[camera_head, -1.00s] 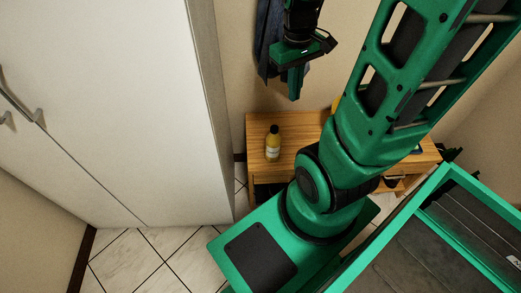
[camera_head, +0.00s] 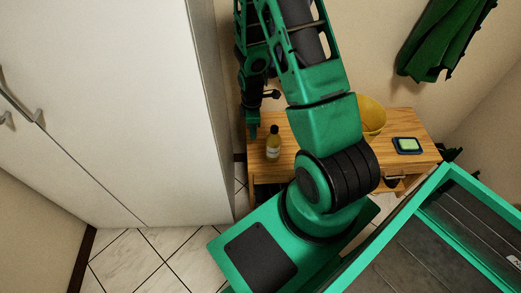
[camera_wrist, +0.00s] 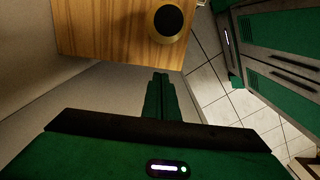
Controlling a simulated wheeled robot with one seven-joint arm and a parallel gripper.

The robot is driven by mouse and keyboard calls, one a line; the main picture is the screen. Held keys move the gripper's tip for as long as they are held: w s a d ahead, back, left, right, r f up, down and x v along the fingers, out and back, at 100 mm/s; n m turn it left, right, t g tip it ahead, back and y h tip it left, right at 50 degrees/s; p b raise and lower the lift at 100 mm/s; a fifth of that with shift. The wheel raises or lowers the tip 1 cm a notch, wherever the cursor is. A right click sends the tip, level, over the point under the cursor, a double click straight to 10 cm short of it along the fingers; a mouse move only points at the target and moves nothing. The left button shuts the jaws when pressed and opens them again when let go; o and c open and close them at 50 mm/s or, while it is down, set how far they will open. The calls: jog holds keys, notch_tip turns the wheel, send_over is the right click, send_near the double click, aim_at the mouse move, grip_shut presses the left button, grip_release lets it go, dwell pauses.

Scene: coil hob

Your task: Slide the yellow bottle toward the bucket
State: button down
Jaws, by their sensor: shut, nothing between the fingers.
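The yellow bottle (camera_head: 273,146) with a dark cap stands upright near the left end of the wooden table. In the wrist view it is seen from above as a dark round cap with a yellow rim (camera_wrist: 168,22). The yellow bucket (camera_head: 371,116) stands on the table to the right of the bottle, partly hidden behind my arm. My gripper (camera_head: 252,132) is shut and empty, pointing down just left of the bottle at the table's left edge. Its closed fingers also show in the wrist view (camera_wrist: 159,82), apart from the bottle.
The wooden table (camera_head: 290,172) stands against the wall. A dark blue and green item (camera_head: 407,145) lies on its right part. A tall white cabinet (camera_head: 120,110) stands close on the left. A green cloth (camera_head: 445,38) hangs on the wall.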

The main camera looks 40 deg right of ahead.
jog(key=f, duration=1.1)
jog(key=shift+a+f, duration=0.25)
jog(key=shift+f, duration=0.05)
jog(key=shift+s+d, duration=0.3)
jog(key=shift+d, duration=0.25)
jog(key=shift+s+d, duration=0.25)
jog(key=shift+d, duration=0.25)
jog(key=shift+s+d, duration=0.4)
jog(key=shift+d, duration=0.3)
